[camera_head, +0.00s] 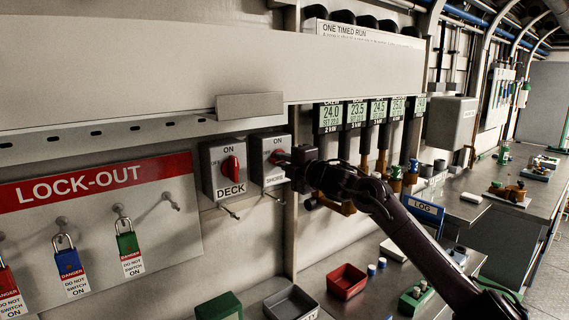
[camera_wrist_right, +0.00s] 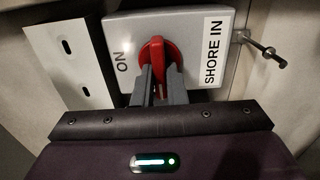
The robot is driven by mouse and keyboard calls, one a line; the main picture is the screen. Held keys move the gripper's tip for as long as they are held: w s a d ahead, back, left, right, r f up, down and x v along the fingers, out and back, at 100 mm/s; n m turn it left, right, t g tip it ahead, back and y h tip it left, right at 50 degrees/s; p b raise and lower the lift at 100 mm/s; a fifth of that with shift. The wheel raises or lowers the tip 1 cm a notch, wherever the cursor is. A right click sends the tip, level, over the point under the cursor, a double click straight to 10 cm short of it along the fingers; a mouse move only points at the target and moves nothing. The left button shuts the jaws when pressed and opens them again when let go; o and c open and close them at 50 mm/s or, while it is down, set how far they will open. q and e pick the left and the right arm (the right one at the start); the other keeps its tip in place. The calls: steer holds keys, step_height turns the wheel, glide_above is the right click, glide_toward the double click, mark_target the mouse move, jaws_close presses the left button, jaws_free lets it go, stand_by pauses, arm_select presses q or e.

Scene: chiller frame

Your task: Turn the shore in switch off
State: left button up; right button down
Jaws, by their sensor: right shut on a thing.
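The shore in switch (camera_head: 270,170) is a light grey box on the wall, labelled ON at the top, right of the deck switch. In the right wrist view the box (camera_wrist_right: 208,24) carries a SHORE IN label and a red rotary handle (camera_wrist_right: 155,52). My right gripper (camera_wrist_right: 160,75) is shut on the red handle, its grey fingers on either side of it. In the head view my right gripper (camera_head: 288,160) reaches the switch from the right and hides part of its face. My left gripper is not in view.
The deck switch (camera_head: 223,168) with its red handle is close on the left. A LOCK-OUT board (camera_head: 165,222) holds red, blue and green padlocks. A metal pin (camera_wrist_right: 262,46) sticks out beside the shore in box. A red bin (camera_head: 346,282) stands on the bench below.

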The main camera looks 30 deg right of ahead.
steer(key=shift+f, duration=0.1)
steer(key=c, duration=1.5)
jaws_free()
steer(key=shift+o, duration=0.2)
steer(key=shift+s, duration=0.3)
steer(key=s+b, duration=0.4)
steer(key=s, duration=0.3)
steer(key=shift+d+b, duration=0.2)
steer(key=shift+b, duration=0.1)
steer(key=shift+s, duration=0.1)
